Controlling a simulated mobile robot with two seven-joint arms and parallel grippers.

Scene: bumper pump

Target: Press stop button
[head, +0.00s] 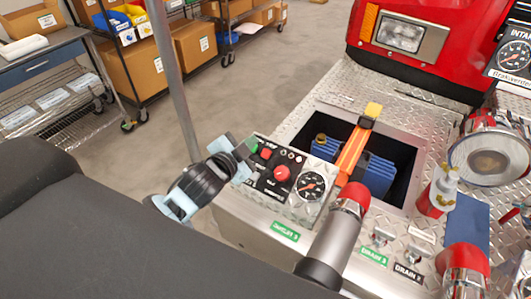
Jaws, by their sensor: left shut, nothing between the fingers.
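No label tells which one is the stop button. My left gripper (244,154) is shut and empty at the panel's left edge, close to the smaller red button. I cannot tell whether its tips touch the panel. My right gripper is out of view.
A round gauge (312,186) sits right of the buttons. A grey pipe with a red cap (350,198) stands in front. Behind is an open well with an orange strap (353,150) over blue hose (376,175). Shelves with boxes (120,75) stand far left, with clear floor between.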

